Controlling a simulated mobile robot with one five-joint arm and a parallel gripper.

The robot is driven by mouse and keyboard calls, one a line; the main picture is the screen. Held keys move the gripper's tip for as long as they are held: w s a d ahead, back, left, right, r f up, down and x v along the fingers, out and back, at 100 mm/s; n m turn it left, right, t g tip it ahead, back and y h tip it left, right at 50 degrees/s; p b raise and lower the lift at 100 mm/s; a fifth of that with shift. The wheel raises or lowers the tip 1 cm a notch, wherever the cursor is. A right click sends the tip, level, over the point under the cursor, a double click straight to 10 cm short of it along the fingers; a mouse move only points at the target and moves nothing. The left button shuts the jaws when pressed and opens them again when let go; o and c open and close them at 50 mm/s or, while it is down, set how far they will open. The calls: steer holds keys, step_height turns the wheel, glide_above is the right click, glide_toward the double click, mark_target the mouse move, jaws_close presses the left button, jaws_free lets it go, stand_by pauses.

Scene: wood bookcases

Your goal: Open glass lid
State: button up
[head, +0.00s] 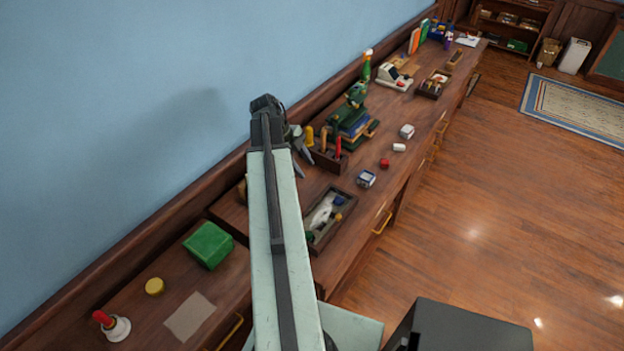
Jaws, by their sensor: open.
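I cannot make out a glass lid for certain in the head view. A shallow dark wood box (340,228) with pale and coloured items inside sits on the long wooden counter (350,265), right of my arm. Whether glass covers it is too small to tell. My gripper (304,153) is at the far end of my raised arm, its grey fingers apart and empty. In the picture it shows against the counter, beside a small tool holder. My arm hides part of the gripper and the counter below it.
A green block (208,244), a yellow disc (155,286) and a red-handled bell (113,325) lie at the near left. A blue wall borders the left; open floor lies right.

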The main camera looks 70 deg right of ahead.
steer(key=a+b+x, duration=0.1)
steer(key=b+x, duration=0.5)
steer(key=x, duration=0.1)
steer(key=shift+d+f+b, duration=0.4)
steer(key=shift+d, duration=0.1)
jaws_close()
stand_by(0.6)
jaws_free()
steer(key=shift+r, duration=0.1)
